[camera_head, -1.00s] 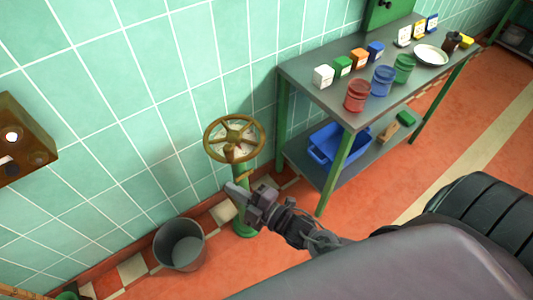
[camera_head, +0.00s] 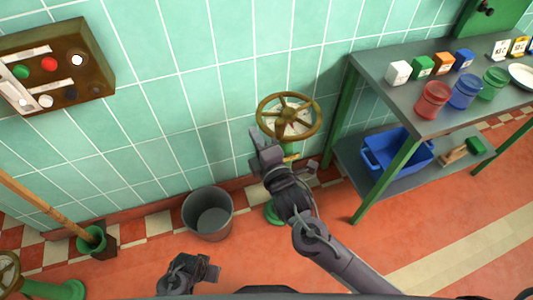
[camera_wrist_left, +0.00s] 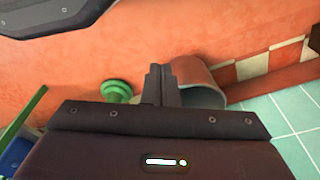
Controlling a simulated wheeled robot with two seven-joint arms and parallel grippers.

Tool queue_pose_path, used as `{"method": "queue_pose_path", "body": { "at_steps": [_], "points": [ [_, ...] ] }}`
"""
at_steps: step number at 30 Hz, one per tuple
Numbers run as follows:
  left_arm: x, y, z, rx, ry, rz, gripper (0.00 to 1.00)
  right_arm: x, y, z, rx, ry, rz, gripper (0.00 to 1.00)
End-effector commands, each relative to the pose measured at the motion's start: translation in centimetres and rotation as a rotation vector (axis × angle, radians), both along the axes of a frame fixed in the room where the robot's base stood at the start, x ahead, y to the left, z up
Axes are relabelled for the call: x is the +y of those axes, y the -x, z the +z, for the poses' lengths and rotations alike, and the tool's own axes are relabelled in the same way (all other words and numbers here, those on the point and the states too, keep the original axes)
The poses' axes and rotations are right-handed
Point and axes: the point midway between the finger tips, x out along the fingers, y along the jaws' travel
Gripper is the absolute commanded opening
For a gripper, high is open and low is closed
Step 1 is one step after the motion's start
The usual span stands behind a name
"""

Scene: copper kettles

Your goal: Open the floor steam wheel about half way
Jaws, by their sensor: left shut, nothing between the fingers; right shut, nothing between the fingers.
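A brass-brown handwheel (camera_head: 288,117) with spokes stands on a green floor post with a round base (camera_head: 274,213), near the tiled wall. My right gripper (camera_head: 257,138) is shut and empty, just beside the wheel's left lower rim; I cannot tell whether it touches. Its arm hides much of the post. My left gripper (camera_head: 192,272) is low in the head view, well away from this wheel; its shut, empty fingers (camera_wrist_left: 161,72) show in the left wrist view. A second similar wheel (camera_head: 8,270) with green piping is cut off at the lower left.
A grey bin (camera_head: 208,213) stands left of the post. A green-legged table (camera_head: 385,70) with canisters and boxes is close on the right, a blue tub (camera_head: 396,152) on its shelf. A button box (camera_head: 55,65) is on the wall. A broom (camera_head: 45,208) leans at left.

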Motion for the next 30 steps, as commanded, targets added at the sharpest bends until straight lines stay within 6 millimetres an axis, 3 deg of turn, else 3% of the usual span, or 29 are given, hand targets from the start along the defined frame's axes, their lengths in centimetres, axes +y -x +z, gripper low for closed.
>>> {"method": "queue_pose_path", "body": {
  "at_steps": [3,9,23,30],
  "points": [
    [0.1,0.1,-0.2,-0.001,-0.001,0.0,0.0,-2.2,0.0,-0.1,0.001,0.005,-0.001,0.0],
    [0.3,0.6,-0.7,0.006,-0.003,0.001,0.0,-3.8,-0.2,0.0,0.001,0.0,-0.001,0.0],
    [0.3,0.3,-0.5,-0.007,-0.002,0.004,0.0,-4.2,-0.1,0.0,0.001,0.0,0.0,0.0],
    [1.2,1.6,-3.4,-0.014,-0.01,0.019,0.0,-5.2,-0.1,0.1,0.002,0.001,-0.001,0.0]
  ]
}}
